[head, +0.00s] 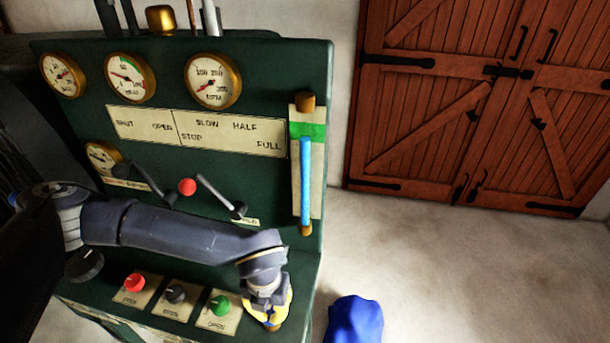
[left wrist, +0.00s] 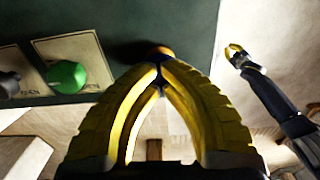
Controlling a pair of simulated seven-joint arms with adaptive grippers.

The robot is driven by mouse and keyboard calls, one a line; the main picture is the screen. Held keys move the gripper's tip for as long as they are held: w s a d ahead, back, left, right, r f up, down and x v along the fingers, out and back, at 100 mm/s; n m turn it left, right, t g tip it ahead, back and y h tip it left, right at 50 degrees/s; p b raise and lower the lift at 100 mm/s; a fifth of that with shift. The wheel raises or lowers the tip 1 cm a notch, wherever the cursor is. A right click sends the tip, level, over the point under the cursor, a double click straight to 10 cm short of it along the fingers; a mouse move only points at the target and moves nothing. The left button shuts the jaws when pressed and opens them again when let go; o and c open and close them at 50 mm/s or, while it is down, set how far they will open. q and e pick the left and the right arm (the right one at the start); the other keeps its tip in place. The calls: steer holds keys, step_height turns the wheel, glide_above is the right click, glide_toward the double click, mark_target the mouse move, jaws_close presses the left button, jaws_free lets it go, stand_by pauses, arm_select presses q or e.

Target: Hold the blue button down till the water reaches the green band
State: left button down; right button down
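The water gauge (head: 306,190) is an upright tube on the right side of the green panel, and its blue water column (head: 306,175) stands with its top at the lower edge of the green band (head: 313,131). My left gripper (head: 271,318) is shut, pointing down at the console's right front corner, right of the green knob (head: 220,305). In the left wrist view its yellow fingertips (left wrist: 159,70) meet at a brass-coloured rim (left wrist: 157,51). No blue button face shows; the fingers hide what is under them. My right gripper (left wrist: 235,51) shows small in the left wrist view, clear of the panel.
A red knob (head: 135,282) and a black knob (head: 175,293) sit left of the green knob. Two levers stand above, one with a red ball (head: 187,187). A blue object (head: 355,320) is right of the console. Wooden doors (head: 480,100) are behind, with open floor before them.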

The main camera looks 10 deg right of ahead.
arm_select(q)
steer(key=shift+r, duration=3.05)
